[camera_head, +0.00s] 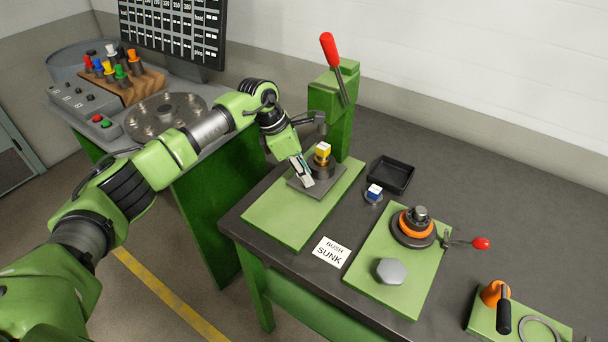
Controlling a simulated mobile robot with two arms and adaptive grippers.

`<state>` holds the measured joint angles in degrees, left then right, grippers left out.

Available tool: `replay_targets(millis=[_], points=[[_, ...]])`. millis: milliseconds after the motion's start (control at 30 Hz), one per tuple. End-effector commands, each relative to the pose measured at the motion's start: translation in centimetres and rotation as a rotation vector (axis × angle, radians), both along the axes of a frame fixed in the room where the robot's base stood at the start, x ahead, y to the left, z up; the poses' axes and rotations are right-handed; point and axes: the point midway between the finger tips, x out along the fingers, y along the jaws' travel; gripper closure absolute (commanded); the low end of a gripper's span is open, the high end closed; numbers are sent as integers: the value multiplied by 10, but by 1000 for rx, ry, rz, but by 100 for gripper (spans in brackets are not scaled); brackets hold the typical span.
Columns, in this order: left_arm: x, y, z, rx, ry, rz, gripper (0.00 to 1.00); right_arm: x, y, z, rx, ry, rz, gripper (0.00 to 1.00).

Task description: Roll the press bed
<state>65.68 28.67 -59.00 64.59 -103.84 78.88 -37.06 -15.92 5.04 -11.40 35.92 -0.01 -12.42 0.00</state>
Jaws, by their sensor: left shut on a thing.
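The green press (334,112) stands at the back of the bench, with a red-handled lever (330,50) pointing up. The press bed (324,191) is a dark plate on the green base plate (283,222). A dark round holder (321,170) stands on the bed with a yellow and white block (322,151) on top, under the press head. My left gripper (306,180) reaches down from the left and is shut at the bed's left side, against the holder. Its fingers hide the exact contact. My right gripper is out of view.
A black tray (391,174) and a blue and white block (374,191) lie right of the press. Another green fixture (385,293) carries an orange ring (417,226). The bench's back right is clear.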

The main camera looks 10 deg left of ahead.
Motion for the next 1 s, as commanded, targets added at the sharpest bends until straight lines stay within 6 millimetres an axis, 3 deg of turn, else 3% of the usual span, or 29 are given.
replay_targets(millis=[100, 133, 200, 367, 500, 633, 1000], points=[[5, 0, 6, -5, -16, 5, 100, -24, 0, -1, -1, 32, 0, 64], [5, 1, 6, -6, -16, 5, 79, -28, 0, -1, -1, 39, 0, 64], [5, 1, 6, -4, -15, 5, 65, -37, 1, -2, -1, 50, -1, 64], [3, 0, 4, -4, -10, 3, 65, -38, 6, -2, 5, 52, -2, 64], [2, 0, 4, -3, -8, 2, 65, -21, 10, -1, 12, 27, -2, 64], [1, 4, 12, -4, -9, 3, 65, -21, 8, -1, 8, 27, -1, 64], [-10, 30, 81, -4, -13, 3, 65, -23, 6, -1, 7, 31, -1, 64]])
